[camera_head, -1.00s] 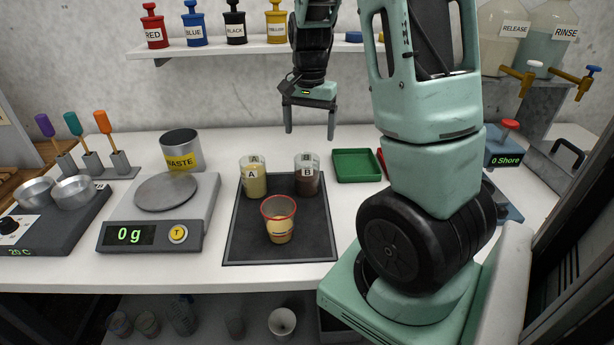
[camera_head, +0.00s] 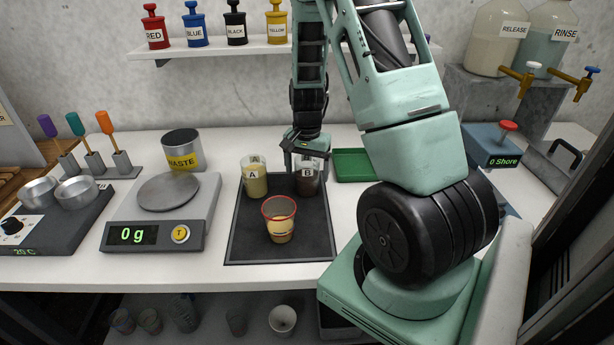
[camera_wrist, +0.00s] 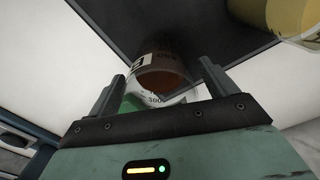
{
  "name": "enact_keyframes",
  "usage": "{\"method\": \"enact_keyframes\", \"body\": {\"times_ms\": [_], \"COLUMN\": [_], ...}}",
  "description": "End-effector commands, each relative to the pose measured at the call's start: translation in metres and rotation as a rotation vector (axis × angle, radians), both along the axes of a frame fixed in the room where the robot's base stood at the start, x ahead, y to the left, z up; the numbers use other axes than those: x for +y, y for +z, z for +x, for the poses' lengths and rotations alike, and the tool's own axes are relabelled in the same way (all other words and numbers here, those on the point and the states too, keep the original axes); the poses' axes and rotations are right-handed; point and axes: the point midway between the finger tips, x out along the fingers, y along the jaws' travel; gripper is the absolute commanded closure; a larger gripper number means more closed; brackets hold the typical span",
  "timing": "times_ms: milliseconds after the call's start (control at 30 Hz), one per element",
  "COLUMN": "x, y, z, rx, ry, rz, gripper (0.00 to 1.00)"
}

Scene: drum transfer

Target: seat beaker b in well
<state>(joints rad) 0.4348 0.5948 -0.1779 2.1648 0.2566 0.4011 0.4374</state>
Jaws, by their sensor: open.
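Beaker B (camera_head: 308,183), clear with dark brown liquid and a B label, stands at the back right of the dark tray (camera_head: 245,235). My gripper (camera_head: 306,166) is open and down at beaker B, with its fingers at either side of the rim. In the wrist view the brown beaker (camera_wrist: 162,75) shows ahead between the two open fingers (camera_wrist: 160,88); I cannot tell whether they touch it. Beaker A (camera_head: 254,180), with yellowish liquid, stands at the back left of the tray. I cannot make out a well for certain.
A red-rimmed cup (camera_head: 279,220) stands on the tray in front. A scale (camera_head: 160,210) reading 0 g and a waste can (camera_head: 183,150) are at left. A green tray (camera_head: 352,165) lies to the right. Labelled bottles (camera_head: 235,25) stand on the shelf above.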

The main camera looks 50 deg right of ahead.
Motion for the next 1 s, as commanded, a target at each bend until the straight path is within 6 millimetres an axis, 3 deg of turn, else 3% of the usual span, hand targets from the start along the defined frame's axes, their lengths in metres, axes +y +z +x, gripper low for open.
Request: {"method": "enact_keyframes", "body": {"times_ms": [267,467,1000], "x": [0.0003,0.0003,0.0000], "y": [-0.0030,-0.0028,0.0051], "z": [-0.0001,-0.0001,0.0007], "rx": [-0.001,0.000,-0.003], "ry": [0.000,0.000,0.001], "rz": [0.000,0.000,-0.001], "gripper": [0.15,0.71,0.70]}}
